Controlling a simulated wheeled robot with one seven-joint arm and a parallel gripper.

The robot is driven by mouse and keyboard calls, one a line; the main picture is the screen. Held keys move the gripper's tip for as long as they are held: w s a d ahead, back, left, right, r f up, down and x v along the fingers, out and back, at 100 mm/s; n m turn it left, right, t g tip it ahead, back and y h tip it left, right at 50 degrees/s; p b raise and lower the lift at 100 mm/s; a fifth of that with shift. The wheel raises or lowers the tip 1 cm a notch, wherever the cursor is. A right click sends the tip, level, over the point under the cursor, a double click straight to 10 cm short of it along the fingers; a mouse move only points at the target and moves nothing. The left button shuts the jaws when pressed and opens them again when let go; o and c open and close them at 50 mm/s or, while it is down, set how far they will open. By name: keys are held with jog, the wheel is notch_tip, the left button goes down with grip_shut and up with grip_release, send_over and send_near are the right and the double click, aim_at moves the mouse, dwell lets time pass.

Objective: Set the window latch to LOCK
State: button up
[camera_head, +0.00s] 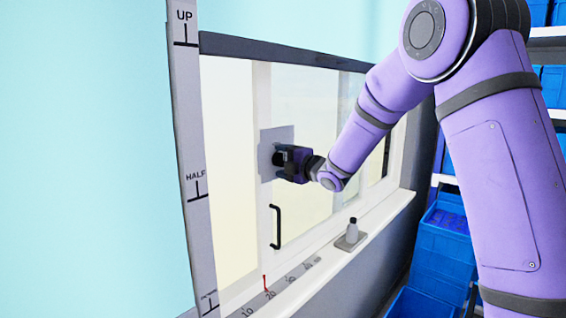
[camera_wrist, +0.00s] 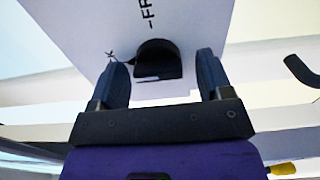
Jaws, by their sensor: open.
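The window latch is a dark knob (camera_wrist: 157,62) on a pale square plate (camera_head: 266,173) fixed to the window; the plate also fills the upper middle of the wrist view (camera_wrist: 205,22). A partly hidden label starting "FR" runs from the knob, and a mark like the letter K shows beside the left finger. My gripper (camera_head: 282,158) is at the plate in the head view and hides the knob there. In the wrist view my gripper (camera_wrist: 161,70) is open, with one finger on each side of the knob. Small gaps show between the fingers and the knob.
A black handle (camera_head: 275,227) is on the window frame below the plate. A post marked UP and HALF (camera_head: 186,120) rises at left. Blue bins (camera_head: 445,235) are at right.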

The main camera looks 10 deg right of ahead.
jog(key=v, duration=1)
jog(key=shift+s+d, duration=0.25)
jog(key=shift+s, duration=0.05)
jog(key=s+d+r+m+g+h, duration=0.1)
jog(key=s+d+r+m+h, duration=0.3)
jog(key=s+m, duration=0.3)
jog(key=s+d+r+m+g+h, duration=0.1)
jog(key=s+d+r+m+h, duration=0.15)
jog(key=s+m+h, duration=0.45)
jog(key=s+f+m+g, duration=0.1)
jog(key=s+m+g, duration=0.1)
jog(key=s, duration=0.6)
jog(key=s+a+f+m+g, duration=0.1)
jog(key=s+f+m+g, duration=0.1)
jog(key=s+m, duration=0.3)
jog(key=s+f+m+g+y, duration=0.1)
jog(key=s+f+m+g, duration=0.1)
jog(key=s, duration=0.9)
jog(key=shift+s+a+m+g, duration=0.2)
jog(key=shift+a+m+g, duration=0.1)
jog(key=shift+m+g, duration=0.65)
